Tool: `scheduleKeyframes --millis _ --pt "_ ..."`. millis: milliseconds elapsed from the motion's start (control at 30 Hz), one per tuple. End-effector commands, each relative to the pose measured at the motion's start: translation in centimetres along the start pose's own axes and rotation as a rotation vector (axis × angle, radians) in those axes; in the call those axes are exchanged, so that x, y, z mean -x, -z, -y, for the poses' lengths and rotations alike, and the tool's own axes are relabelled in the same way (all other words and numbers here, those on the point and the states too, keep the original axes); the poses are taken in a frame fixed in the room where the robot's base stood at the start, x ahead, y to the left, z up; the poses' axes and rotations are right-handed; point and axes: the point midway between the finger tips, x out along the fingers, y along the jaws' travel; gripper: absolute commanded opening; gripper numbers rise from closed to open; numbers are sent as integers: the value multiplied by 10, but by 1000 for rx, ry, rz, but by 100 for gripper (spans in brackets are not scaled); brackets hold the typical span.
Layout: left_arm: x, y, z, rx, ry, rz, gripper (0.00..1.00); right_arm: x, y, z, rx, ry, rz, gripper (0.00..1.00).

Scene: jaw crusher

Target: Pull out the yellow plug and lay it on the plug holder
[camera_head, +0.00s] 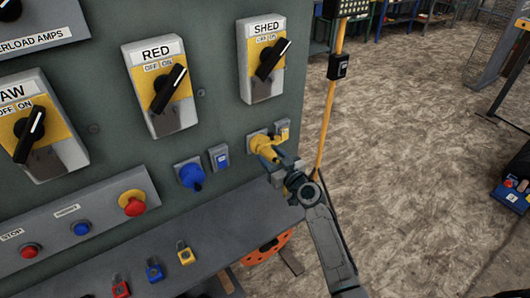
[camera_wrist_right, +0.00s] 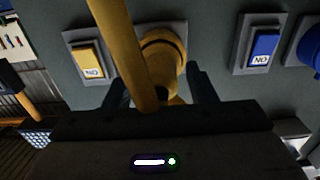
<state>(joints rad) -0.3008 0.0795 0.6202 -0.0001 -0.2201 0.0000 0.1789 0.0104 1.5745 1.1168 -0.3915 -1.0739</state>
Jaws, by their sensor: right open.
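The yellow plug (camera_head: 263,145) sits in its socket on the grey panel, beside a small yellow switch (camera_head: 282,130). My right gripper (camera_head: 280,163) is at the plug's outer end. In the right wrist view the yellow plug (camera_wrist_right: 168,62) lies between the two open fingers (camera_wrist_right: 160,92), with space at the sides. I cannot tell whether a finger touches it. A thick yellow bar or cable (camera_wrist_right: 122,45) crosses in front of the plug there. I cannot make out a plug holder for certain. My left gripper is not in view.
A blue plug (camera_head: 192,176) and a blue switch (camera_head: 219,156) are to the left of the yellow plug. A sloping grey ledge (camera_head: 225,222) lies below, with padlocks on it. A yellow post (camera_head: 330,110) stands close on the right.

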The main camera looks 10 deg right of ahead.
Motion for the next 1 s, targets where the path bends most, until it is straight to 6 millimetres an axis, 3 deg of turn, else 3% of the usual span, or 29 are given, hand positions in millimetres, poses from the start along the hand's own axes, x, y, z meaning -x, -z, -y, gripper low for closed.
scheduleKeyframes --millis 1000 --pt "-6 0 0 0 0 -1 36 0 0 0 0 0 0 51"
